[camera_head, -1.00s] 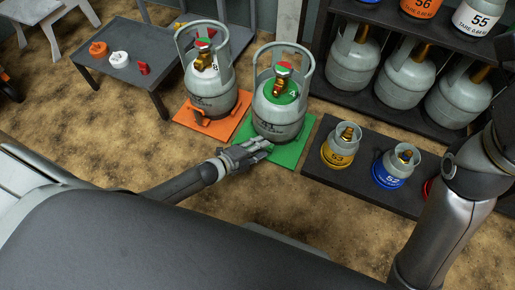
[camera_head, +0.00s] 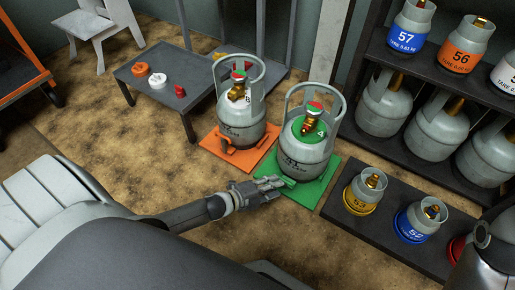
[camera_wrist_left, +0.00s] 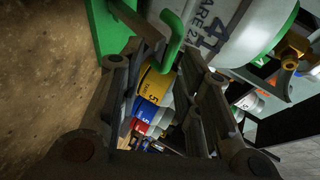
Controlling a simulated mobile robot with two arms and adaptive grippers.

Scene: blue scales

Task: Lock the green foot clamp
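The green scale plate (camera_head: 312,190) lies on the floor under a grey gas cylinder (camera_head: 305,158) with a green collar. The green foot clamp shows in the left wrist view as a curved green lever (camera_wrist_left: 172,42) beside the cylinder's base, near the fingertips. In the head view it is small and partly hidden by my gripper. My left gripper (camera_head: 270,188) is low at the plate's near-left edge. Its fingers are apart in the left wrist view (camera_wrist_left: 155,58), with the clamp's lever near the gap; I cannot tell if they touch it.
An orange scale plate (camera_head: 215,147) with another cylinder (camera_head: 240,122) stands to the left. A low dark platform (camera_head: 385,228) with small yellow and blue cylinders is to the right. Shelving (camera_head: 395,65) stands behind. A small table (camera_head: 135,73) is at the back left. Bare floor lies in front.

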